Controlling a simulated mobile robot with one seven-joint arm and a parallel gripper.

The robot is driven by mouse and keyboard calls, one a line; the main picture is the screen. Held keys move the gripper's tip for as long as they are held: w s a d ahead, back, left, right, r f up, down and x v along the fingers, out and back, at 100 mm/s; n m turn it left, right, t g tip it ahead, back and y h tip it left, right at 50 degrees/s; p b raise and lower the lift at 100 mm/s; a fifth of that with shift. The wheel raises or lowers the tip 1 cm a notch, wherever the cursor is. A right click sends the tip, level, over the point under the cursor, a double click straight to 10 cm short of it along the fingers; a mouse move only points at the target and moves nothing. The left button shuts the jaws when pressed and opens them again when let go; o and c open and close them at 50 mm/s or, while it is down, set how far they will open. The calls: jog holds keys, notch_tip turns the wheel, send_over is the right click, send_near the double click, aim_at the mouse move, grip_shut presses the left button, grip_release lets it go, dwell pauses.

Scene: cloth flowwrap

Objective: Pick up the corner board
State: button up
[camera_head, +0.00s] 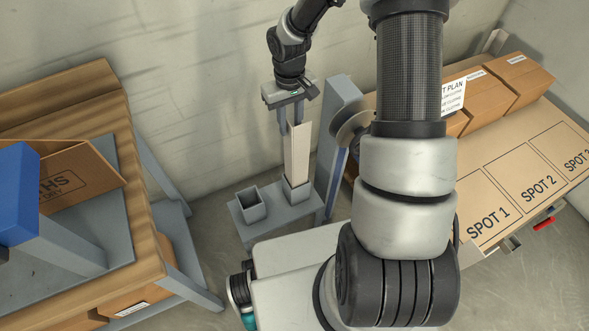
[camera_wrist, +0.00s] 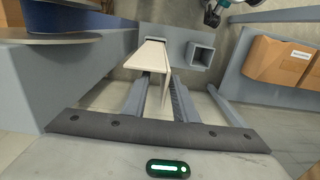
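The corner board (camera_head: 299,150) is a tall cream L-shaped strip. It stands upright in the right one of two square grey sockets (camera_head: 297,191) on a low stand. My gripper (camera_head: 291,128) points down over the board's top, its fingers apart. In the wrist view the board (camera_wrist: 151,54) runs away from me between the two fingers of my gripper (camera_wrist: 160,80). One flange faces me and the other is seen nearly edge-on, close to the right finger. I cannot see a clear grip on it. The board's lower end is hidden in the socket.
The left socket (camera_head: 251,204) is empty. A grey column (camera_head: 341,105) stands close to the right of the board. A wooden workbench (camera_head: 145,215) with an open carton (camera_head: 85,174) is at left. A table marked with spots (camera_head: 484,213) bears cartons (camera_head: 517,77) at right.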

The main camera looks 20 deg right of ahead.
aim_at(288, 137)
jog(key=shift+a+f+b, duration=0.2)
jog(key=shift+f+b, duration=0.3)
jog(key=shift+f, duration=0.85)
jog(key=shift+a+f+b, duration=0.2)
jog(key=shift+f+b, duration=0.3)
jog(key=shift+f, duration=0.85)
grip_shut()
